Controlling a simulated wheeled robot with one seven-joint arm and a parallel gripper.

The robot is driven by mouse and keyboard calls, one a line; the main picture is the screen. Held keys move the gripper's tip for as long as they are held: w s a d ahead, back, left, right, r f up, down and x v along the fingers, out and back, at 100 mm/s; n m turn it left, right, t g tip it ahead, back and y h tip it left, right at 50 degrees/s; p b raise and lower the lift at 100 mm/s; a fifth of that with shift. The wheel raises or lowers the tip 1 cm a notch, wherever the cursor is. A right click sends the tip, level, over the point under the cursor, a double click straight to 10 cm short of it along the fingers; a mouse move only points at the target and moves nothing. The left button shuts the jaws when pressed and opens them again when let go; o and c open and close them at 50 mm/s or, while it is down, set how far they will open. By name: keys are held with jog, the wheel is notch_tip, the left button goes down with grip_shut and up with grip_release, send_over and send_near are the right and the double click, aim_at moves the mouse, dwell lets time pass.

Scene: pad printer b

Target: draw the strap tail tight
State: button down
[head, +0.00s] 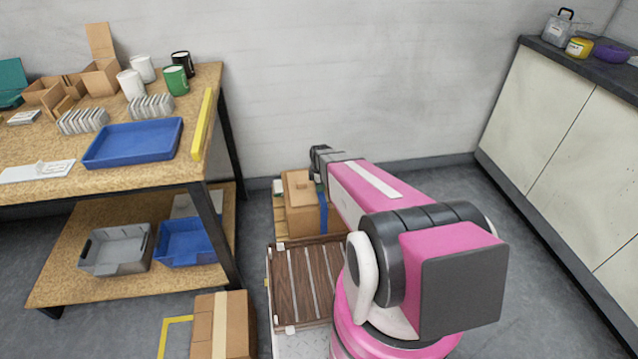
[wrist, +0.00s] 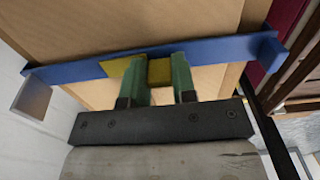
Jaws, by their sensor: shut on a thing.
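A blue strap (wrist: 222,52) runs across a cardboard box (wrist: 140,22) in the wrist view. A yellow piece (wrist: 160,72), seemingly the strap tail, sits between the two green fingers of my gripper (wrist: 160,64), which is shut on it. More yellow shows on the strap just left of the fingers. A grey block (wrist: 33,98), perhaps the buckle, hangs at the strap's left end. In the head view the blue strap (head: 323,208) shows as a narrow band on the box (head: 300,192), beside my arm. My fingers are hidden there.
A workbench (head: 60,150) with a blue tray (head: 133,143), cups and cartons stands at the left. A brown slatted panel (head: 303,283) lies in front of the box. Another carton (head: 222,325) is on the floor. Cabinets (head: 560,130) line the right; floor before them is free.

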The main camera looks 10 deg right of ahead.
jog(key=shift+s, duration=0.35)
jog(key=c, duration=0.9)
grip_release()
jog(key=shift+r, duration=0.1)
notch_tip(320, 180, up, 11)
jog(key=shift+f, duration=0.15)
jog(key=s+r+m, duration=0.3)
jog(key=s+m, duration=0.2)
jog(key=m, duration=0.1)
jog(key=s+r+m, duration=0.3)
jog(key=s+m, duration=0.3)
jog(key=s+r+m, duration=0.3)
jog(key=s+m, duration=0.2)
jog(key=m, duration=0.1)
jog(key=shift+s+d+r, duration=0.3)
jog(key=shift+s+r, duration=0.1)
